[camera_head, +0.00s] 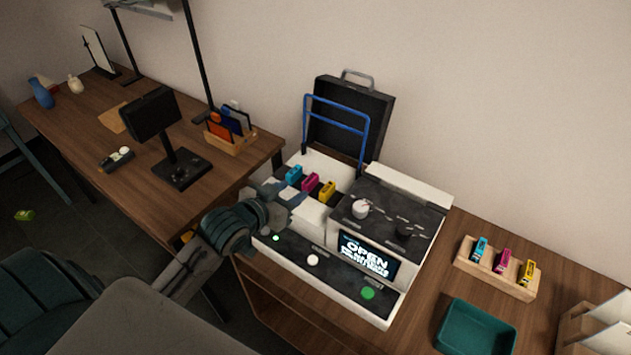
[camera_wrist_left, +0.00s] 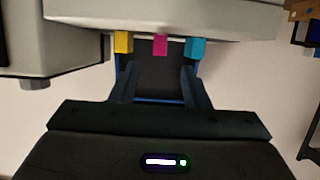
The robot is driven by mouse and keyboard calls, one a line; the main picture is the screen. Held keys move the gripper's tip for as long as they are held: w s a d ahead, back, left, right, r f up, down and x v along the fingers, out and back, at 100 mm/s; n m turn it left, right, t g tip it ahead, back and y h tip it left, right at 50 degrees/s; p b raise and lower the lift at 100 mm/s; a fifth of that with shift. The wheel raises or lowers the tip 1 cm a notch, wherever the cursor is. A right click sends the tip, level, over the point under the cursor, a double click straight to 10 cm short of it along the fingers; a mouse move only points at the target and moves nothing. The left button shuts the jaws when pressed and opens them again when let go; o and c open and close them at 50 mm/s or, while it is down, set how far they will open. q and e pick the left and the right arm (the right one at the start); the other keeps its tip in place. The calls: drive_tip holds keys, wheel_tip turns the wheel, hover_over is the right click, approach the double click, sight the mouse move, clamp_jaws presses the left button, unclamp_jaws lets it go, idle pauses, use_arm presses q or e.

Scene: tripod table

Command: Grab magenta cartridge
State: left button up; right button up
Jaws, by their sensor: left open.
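A magenta cartridge (camera_head: 311,181) sits in the open bay of the printer (camera_head: 330,285), between a cyan cartridge (camera_head: 293,174) and a yellow cartridge (camera_head: 327,190). In the left wrist view, which looks upside down, the magenta cartridge (camera_wrist_left: 160,45) lies between the yellow (camera_wrist_left: 123,43) and cyan (camera_wrist_left: 196,49) ones. My left gripper (camera_head: 292,193) is in front of the bay, apart from the cartridges. In its wrist view its two fingers (camera_wrist_left: 158,86) are spread and empty, with the magenta cartridge roughly centred beyond them. My right gripper is not in view.
A wooden holder (camera_head: 485,283) on the right holds another cyan, magenta and yellow cartridge. A green tray (camera_head: 477,329) stands in front of it. The printer's blue frame (camera_head: 336,112) and a black case (camera_head: 378,97) rise behind the bay. A display reads OPEN.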

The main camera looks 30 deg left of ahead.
sight(307, 182)
use_arm(q)
drive_tip(key=shift+w+d+f, duration=0.15)
drive_tip(key=shift+w, duration=0.5)
drive_tip(key=shift+x, duration=1.1)
drive_tip(key=p+x, duration=0.2)
drive_tip(key=x, duration=0.2)
drive_tip(key=shift+w+f, duration=0.1)
drive_tip(key=shift+w, duration=0.05)
drive_tip(key=shift+w+d+f, duration=0.1)
drive_tip(key=shift+w+f, duration=0.1)
drive_tip(key=shift+w, duration=0.2)
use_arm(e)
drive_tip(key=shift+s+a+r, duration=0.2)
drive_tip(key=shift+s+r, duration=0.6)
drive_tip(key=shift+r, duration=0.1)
use_arm(q)
drive_tip(key=shift+c, duration=0.2)
drive_tip(key=shift+s, duration=0.1)
clamp_jaws()
